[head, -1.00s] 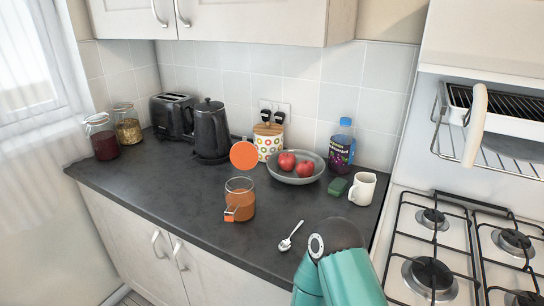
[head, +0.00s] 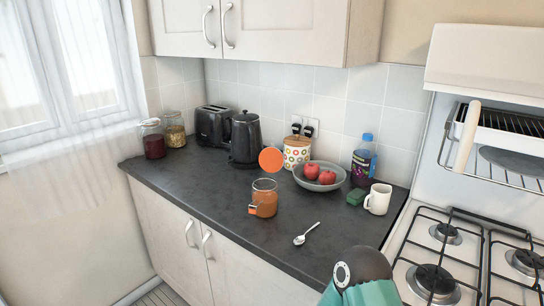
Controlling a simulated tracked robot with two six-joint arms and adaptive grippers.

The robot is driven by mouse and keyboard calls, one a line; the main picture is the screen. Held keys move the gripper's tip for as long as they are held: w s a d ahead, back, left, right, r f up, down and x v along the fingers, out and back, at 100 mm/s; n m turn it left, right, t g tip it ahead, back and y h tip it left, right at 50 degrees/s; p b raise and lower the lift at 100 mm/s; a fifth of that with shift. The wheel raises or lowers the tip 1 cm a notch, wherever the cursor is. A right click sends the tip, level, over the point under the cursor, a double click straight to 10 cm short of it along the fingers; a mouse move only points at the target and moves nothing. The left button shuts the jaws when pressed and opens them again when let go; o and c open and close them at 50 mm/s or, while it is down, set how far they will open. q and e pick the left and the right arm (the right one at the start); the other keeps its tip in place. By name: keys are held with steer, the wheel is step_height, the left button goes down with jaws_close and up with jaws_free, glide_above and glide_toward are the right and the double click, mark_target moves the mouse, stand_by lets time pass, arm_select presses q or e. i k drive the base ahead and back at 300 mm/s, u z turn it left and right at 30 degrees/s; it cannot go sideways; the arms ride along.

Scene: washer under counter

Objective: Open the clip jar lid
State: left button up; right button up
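The clip jar (head: 265,201) is a clear glass jar with orange-brown contents, upright on the dark worktop in the head view. Its mouth looks uncovered. An orange round lid (head: 271,160) stands raised behind and above the rim, its flat face towards me. I cannot make out the hinge joining it to the jar. An orange clip piece (head: 253,210) is low on the jar's front left. Neither gripper is in view. Only a teal and dark link of my arm shows at the bottom right, apart from the jar.
Behind the jar are a black kettle (head: 245,138), toaster (head: 213,125), patterned canister (head: 296,152) and bowl of red apples (head: 320,177). A spoon (head: 306,234), mug (head: 378,199), green sponge (head: 356,194) and bottle (head: 363,160) are to its right.

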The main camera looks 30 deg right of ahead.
mark_target(271, 159)
steer(key=u, duration=0.05)
steer(key=i, duration=0.9)
steer(key=z, duration=0.1)
